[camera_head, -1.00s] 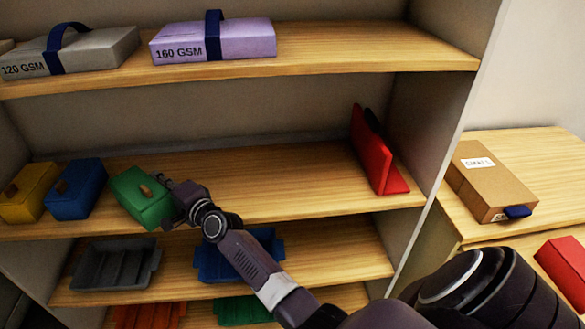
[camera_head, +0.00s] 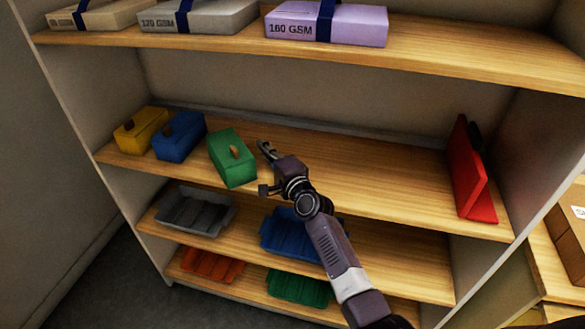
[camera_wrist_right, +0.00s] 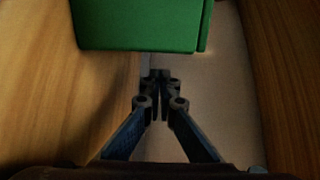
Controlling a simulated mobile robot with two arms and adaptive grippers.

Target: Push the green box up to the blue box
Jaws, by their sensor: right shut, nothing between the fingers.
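The green box (camera_head: 232,157) stands on the middle shelf, turned at an angle to the blue box (camera_head: 179,137) on its left. Their back ends are close together, and a wedge-shaped gap widens toward the shelf front. I cannot tell whether they touch. My right gripper (camera_head: 264,148) is just right of the green box, with a small gap visible. In the right wrist view the green box (camera_wrist_right: 140,25) lies beyond the fingertips (camera_wrist_right: 158,76), which are together and empty. My left gripper is not in view.
A yellow box (camera_head: 141,131) stands left of the blue box. A red stand (camera_head: 469,170) is at the shelf's right end, with bare shelf (camera_head: 380,180) between. Paper packs, including a purple one (camera_head: 327,24), lie above; trays, including a grey one (camera_head: 195,211), lie below.

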